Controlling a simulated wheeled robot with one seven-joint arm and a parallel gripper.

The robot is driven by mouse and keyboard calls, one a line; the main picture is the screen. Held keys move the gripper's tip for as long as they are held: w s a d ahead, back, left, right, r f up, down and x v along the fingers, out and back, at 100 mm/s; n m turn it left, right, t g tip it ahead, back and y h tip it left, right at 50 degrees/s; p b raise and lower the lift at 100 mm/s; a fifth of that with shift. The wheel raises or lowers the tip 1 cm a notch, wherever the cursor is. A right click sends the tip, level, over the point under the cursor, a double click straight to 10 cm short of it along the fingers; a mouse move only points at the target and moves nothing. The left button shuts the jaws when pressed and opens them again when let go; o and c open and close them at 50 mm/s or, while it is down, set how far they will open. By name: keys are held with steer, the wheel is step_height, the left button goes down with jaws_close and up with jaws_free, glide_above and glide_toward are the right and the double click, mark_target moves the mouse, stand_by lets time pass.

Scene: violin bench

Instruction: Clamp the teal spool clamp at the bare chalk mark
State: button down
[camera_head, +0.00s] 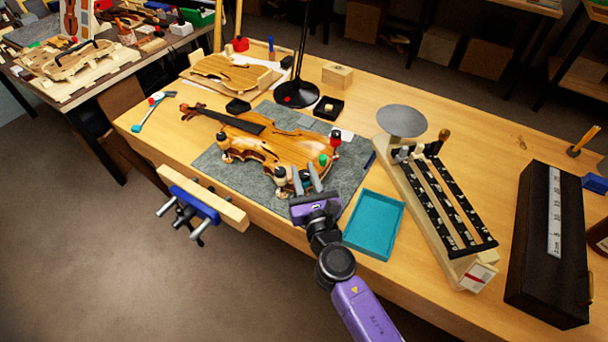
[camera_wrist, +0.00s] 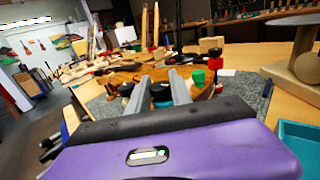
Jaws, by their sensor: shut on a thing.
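The violin body (camera_head: 275,142) lies on a grey mat (camera_head: 350,173), with several spool clamps around its edge. My gripper (camera_head: 307,180) is at the violin's near edge, its two fingers on either side of the teal spool clamp (camera_wrist: 160,91). The clamp is mostly hidden between the fingers in the head view and shows dark and teal in the wrist view. The gripper is shut on it. I cannot tell whether the clamp touches the violin's edge. The bare chalk mark cannot be made out.
Close by are a dark-topped clamp (camera_head: 281,174), a green-topped clamp (camera_head: 323,160) and a red-topped clamp (camera_head: 336,138). A teal tray (camera_head: 374,248) lies empty to the right. A lamp base (camera_head: 296,95) stands behind; a vise (camera_head: 203,200) is at the front edge.

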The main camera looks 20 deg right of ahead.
steer(key=m+g+h, duration=0.1)
steer(key=m+h, duration=0.1)
steer(key=h, duration=0.1)
steer(key=m+g+h+b, duration=0.1)
steer(key=m+h, duration=0.1)
steer(key=m+g+h+b, duration=0.1)
steer(key=m+h, duration=0.1)
steer(key=h, duration=0.1)
steer(key=shift+w+a+g+h, duration=0.2)
steer(key=shift+g+h, duration=0.1)
steer(key=shift+g, duration=0.1)
steer(key=m+g+h+b, duration=0.1)
steer(key=m+g+h, duration=0.1)
steer(key=m+g+h+b, duration=0.1)
steer(key=m+g+h, duration=0.1)
steer(key=g, duration=0.1)
steer(key=shift+s+d+m+g, duration=0.1)
steer(key=shift+s+m+g, duration=0.05)
steer(key=shift+m+g, duration=0.15)
steer(key=shift+g+h, duration=0.3)
steer(key=shift+h, duration=0.1)
steer(key=c, duration=1.4)
jaws_free()
steer(key=b+v, duration=0.1)
steer(key=v, duration=0.6)
steer(key=shift+s+a, duration=0.25)
steer(key=shift+a, duration=0.05)
